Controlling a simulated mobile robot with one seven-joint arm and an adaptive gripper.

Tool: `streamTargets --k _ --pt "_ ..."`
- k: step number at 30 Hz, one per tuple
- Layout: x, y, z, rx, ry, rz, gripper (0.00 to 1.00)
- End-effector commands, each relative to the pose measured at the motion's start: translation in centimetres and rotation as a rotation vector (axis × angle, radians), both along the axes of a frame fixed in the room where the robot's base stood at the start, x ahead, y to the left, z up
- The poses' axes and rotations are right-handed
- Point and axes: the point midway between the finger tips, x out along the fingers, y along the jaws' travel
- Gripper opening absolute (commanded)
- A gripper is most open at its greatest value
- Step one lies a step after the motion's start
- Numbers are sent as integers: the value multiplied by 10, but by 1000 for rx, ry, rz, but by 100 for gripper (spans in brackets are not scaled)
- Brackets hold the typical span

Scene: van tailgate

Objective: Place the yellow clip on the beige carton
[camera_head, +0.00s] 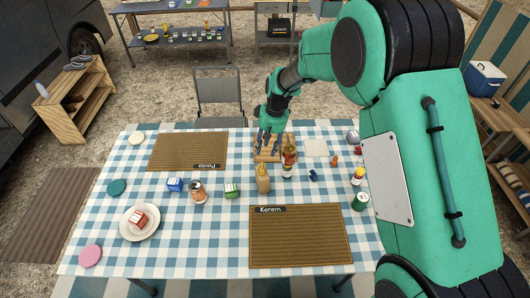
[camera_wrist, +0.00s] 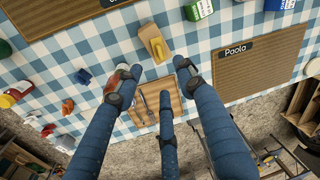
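The beige carton (camera_head: 263,186) stands upright on the checkered cloth near the middle of the table; it also shows in the wrist view (camera_wrist: 150,33). A small yellow piece, which looks like the yellow clip (camera_wrist: 158,48), rests against the carton's top; it also shows in the head view (camera_head: 262,170). My gripper (camera_head: 268,142) points down over the wooden board, behind the carton. In the wrist view, its blue fingers (camera_wrist: 155,80) are spread wide, with nothing held between them. The fingertips are apart from the carton and the clip.
The wooden board (camera_head: 268,155) holds cutlery. The "Kerem" mat (camera_head: 300,238) in front is bare.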

Motion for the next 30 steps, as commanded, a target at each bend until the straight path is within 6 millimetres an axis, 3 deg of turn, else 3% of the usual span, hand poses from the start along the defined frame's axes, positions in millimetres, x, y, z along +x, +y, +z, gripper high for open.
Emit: streamTargets --k 7,30 --pt "0 -2 14 0 0 0 39" --pt "0 -2 14 0 0 0 39"
